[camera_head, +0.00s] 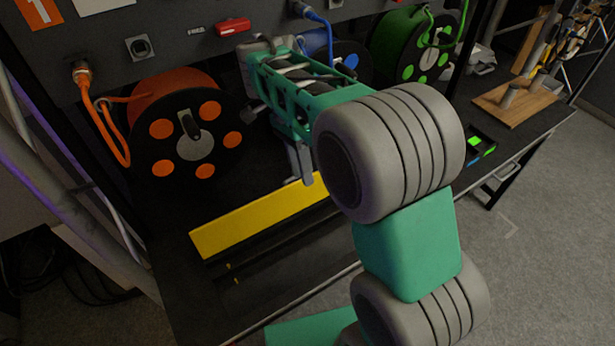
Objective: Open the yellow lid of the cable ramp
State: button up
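The cable ramp (285,262) lies along the front of the dark bench, a black body with channels. Its yellow lid (250,226) stands raised along the back side of the ramp, with the dark channels showing in front of it. My arm hides the right part of the ramp and lid. My gripper (300,180) points down at the far edge of the lid, close to it or touching it; I cannot tell which. Its fingers appear close together, but the gap between them is not clear.
An orange cable reel (195,146) stands behind the ramp on the left, with a blue reel (347,58) and a green reel (412,48) further right. A panel with sockets and a red switch (232,27) rises behind. A wooden board (518,101) lies at the bench's right end.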

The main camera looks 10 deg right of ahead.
jog(key=s, duration=0.1)
jog(key=s+r, duration=0.1)
jog(key=s, duration=0.2)
jog(key=shift+s+d+r, duration=0.15)
jog(key=shift+r, duration=0.25)
notch_tip(320, 180, down, 8)
jog(key=w+n+t, duration=0.2)
jog(key=n+t, duration=0.1)
jog(key=n, duration=1)
jog(key=s+n+t+y, duration=0.1)
jog(key=s+n+t, duration=0.15)
jog(key=s, duration=0.45)
jog(key=d+r+t, duration=0.1)
jog(key=d+r, duration=0.2)
jog(key=r, duration=0.2)
jog(key=shift+s+d+r+m, duration=0.15)
jog(key=shift+s+d+m, duration=0.1)
jog(key=shift+s+m, duration=0.2)
